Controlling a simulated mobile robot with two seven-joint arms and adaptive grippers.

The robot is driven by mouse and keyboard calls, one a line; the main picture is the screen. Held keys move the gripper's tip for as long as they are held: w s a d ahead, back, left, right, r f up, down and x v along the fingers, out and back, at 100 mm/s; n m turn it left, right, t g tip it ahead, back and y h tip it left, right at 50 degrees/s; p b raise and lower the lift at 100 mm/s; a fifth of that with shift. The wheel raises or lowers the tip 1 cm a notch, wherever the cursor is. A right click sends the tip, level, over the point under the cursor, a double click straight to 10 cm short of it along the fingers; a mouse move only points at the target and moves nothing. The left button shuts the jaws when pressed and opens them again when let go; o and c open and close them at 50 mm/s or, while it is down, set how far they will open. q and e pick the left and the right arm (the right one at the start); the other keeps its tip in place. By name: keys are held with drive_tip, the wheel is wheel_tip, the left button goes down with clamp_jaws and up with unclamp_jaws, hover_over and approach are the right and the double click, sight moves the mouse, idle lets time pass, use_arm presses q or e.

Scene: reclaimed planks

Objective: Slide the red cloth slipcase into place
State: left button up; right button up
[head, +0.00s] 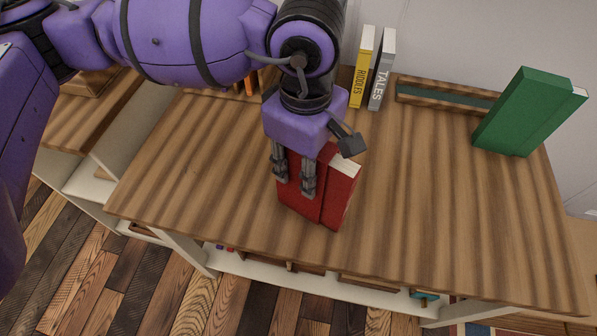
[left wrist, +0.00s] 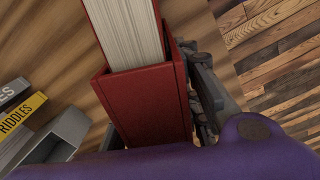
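The red cloth slipcase (head: 297,190) stands on the wooden desk top. It also shows from above in the left wrist view (left wrist: 148,105). A red book (head: 341,195) with white page edges sits partly in it and sticks out on its right side; its pages also show in the left wrist view (left wrist: 128,35). My right gripper is not in view.
A yellow RIDDLES book (head: 362,70) and a grey TALES book (head: 382,72) stand at the back. A shallow wooden tray (head: 410,97) lies right of them. A green book (head: 522,115) stands tilted at the right. The desk top (head: 420,200) is clear between.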

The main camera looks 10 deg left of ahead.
use_arm(q)
clamp_jaws()
drive_tip(key=w+d, duration=1.3)
drive_tip(key=w, duration=0.2)
idle(1.8)
drive_tip(key=shift+d, duration=0.1)
drive_tip(key=o, duration=1)
unclamp_jaws()
